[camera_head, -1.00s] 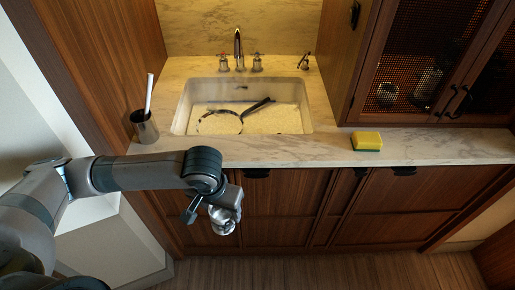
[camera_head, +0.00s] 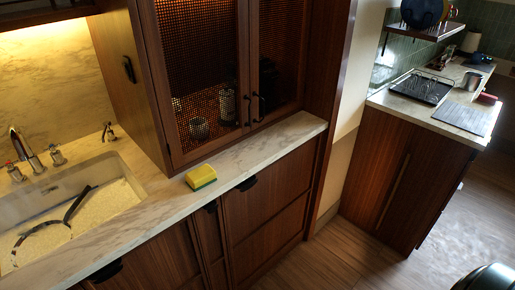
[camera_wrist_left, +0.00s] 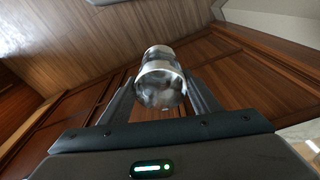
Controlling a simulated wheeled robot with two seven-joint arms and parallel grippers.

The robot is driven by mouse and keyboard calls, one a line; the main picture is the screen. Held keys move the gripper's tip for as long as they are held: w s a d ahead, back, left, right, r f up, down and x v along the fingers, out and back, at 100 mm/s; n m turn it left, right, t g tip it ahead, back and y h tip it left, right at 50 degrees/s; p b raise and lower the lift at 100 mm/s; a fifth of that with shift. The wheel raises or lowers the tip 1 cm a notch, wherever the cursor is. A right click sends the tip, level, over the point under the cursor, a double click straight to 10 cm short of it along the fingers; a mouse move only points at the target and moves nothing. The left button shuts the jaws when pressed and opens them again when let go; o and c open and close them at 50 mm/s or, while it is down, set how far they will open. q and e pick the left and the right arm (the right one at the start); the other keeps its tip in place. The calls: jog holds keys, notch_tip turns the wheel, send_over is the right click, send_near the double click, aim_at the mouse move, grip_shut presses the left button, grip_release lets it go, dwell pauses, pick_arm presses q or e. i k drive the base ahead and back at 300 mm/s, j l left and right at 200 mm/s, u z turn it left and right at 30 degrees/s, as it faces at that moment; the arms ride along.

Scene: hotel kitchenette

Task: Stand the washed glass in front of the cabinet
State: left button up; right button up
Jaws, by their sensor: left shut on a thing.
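In the left wrist view, a clear glass (camera_wrist_left: 160,84) stands out between the two fingers of my left gripper (camera_wrist_left: 160,95), which is shut on it. Cabinet fronts and the floor lie beyond it. Neither this gripper nor the glass shows in the head view now. The cabinet (camera_head: 165,60) with mesh doors stands on the marble counter (camera_head: 270,142) in the head view. A strip of bare counter runs in front of its doors. My right gripper is not in view.
A yellow and green sponge (camera_head: 201,176) lies on the counter in front of the cabinet's left part. The sink (camera_head: 72,190) is at left, with a dark-handled item inside. The counter right of the sponge is clear.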

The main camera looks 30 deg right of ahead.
aim_at(250, 153)
jog(key=i+l+u, duration=0.1)
jog(key=l, duration=0.65)
jog(key=i+l+u, duration=0.15)
jog(key=i+l, duration=0.15)
jog(key=l, duration=0.5)
jog(key=i+l+u, duration=0.1)
jog(key=l, duration=0.7)
jog(key=i+l+u, duration=0.1)
jog(key=l, duration=0.75)
jog(key=i+l+u, duration=0.1)
jog(key=l, duration=0.7)
